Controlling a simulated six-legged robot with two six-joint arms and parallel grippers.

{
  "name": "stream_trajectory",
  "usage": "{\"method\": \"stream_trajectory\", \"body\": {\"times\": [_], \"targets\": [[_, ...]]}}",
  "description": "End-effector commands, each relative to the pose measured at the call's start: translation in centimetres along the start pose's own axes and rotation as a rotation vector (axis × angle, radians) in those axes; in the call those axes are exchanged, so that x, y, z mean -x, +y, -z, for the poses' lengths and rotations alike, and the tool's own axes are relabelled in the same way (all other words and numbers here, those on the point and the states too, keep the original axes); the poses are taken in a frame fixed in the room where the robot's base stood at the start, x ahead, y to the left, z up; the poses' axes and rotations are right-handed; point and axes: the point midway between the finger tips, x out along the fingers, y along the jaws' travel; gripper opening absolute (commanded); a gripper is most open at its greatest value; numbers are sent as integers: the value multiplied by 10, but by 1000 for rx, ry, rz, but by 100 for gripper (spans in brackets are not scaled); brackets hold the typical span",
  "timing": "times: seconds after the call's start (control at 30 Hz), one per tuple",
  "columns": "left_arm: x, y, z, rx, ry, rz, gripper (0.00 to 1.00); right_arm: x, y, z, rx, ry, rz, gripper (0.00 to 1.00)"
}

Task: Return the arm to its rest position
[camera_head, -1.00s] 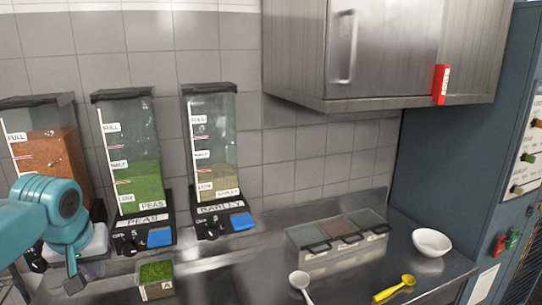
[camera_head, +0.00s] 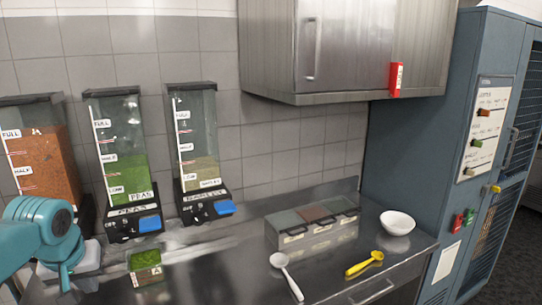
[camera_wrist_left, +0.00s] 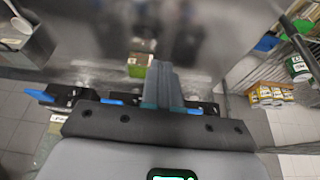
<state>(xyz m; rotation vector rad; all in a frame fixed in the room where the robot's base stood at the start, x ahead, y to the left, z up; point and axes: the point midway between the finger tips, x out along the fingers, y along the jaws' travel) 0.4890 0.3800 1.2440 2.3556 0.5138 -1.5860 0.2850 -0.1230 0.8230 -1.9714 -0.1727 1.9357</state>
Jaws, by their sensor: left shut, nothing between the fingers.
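My left arm, teal, comes in at the lower left of the head view, in front of the left dispenser. Its left gripper shows in the left wrist view (camera_wrist_left: 165,85), where the grey fingers are together with nothing between them. The fingers point toward the steel counter (camera_head: 215,270). A small clear container of green peas (camera_head: 146,268) stands on the counter to the right of the arm in the head view. My right gripper is in neither view.
Dispensers of orange grains (camera_head: 38,155), peas (camera_head: 118,150) and barley (camera_head: 193,140) stand against the tiled wall. A steel cabinet (camera_head: 350,45) hangs above.

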Motion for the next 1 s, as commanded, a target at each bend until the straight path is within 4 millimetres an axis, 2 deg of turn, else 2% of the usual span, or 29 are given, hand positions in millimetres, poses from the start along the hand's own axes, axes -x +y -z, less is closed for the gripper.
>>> {"method": "stream_trajectory", "body": {"times": [0.03,0.27,0.37,0.47,0.57,0.6,0.67,0.73,0.8,0.9,1.0], "targets": [[-16,8,-4,-16,-14,-11,0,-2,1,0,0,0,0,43],[-83,46,-29,-95,-65,-85,0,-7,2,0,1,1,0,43],[-119,67,-50,-131,-96,-127,0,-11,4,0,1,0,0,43],[-164,91,-84,-169,-140,-181,0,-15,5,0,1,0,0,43],[-217,118,-137,-201,-200,-250,0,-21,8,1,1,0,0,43],[-238,128,-163,-211,-224,-277,0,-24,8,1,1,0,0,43],[-265,141,-205,-218,-262,-315,0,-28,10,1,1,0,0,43],[-291,152,-257,-219,-305,-351,0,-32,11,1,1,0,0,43],[-310,158,-309,-214,-345,-375,0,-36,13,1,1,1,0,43],[-324,158,-374,-203,-392,-387,0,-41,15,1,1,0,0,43],[-328,152,-420,-196,-422,-383,0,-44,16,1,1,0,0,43]]}}
